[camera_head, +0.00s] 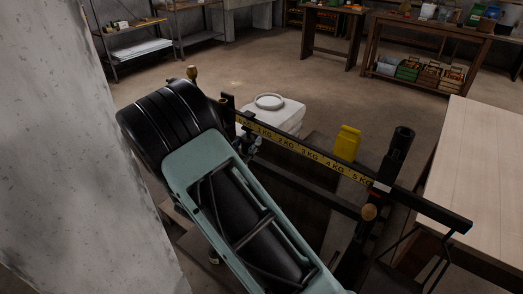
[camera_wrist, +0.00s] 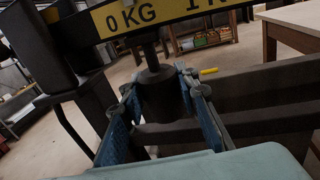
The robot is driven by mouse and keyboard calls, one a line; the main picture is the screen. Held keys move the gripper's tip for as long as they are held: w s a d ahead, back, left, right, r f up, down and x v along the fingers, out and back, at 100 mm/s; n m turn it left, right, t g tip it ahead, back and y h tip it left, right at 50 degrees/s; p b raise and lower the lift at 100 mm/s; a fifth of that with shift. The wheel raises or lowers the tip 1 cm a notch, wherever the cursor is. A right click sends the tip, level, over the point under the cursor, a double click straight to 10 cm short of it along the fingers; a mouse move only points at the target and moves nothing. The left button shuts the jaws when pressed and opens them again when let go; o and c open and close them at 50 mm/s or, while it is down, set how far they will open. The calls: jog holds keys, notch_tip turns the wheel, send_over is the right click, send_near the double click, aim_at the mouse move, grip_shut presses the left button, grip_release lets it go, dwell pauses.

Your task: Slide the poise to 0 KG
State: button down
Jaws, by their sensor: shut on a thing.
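The poise (camera_wrist: 162,95), a dark cylinder on a stem, hangs below the beam between these marks, a little right of the 0 KG label. My gripper (camera_wrist: 157,88) is shut on the poise, with a blue-padded finger on each side. In the head view my arm mostly hides the poise.
A dark upright post (camera_head: 396,155) stands near the beam's right part. A white sack-like object (camera_head: 270,113) and a yellow object (camera_head: 346,143) are behind the beam. A pale wooden table (camera_head: 485,165) is at the right, a concrete pillar (camera_head: 80,180) close at the left.

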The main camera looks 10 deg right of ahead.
jog(key=shift+w+a+r, duration=0.1)
jog(key=shift+w+a, duration=0.2)
jog(key=shift+a, duration=0.1)
jog(key=c, duration=1.5)
grip_release()
jog(key=shift+w, duration=0.1)
jog(key=shift+o, duration=0.2)
jog(key=v, duration=1.2)
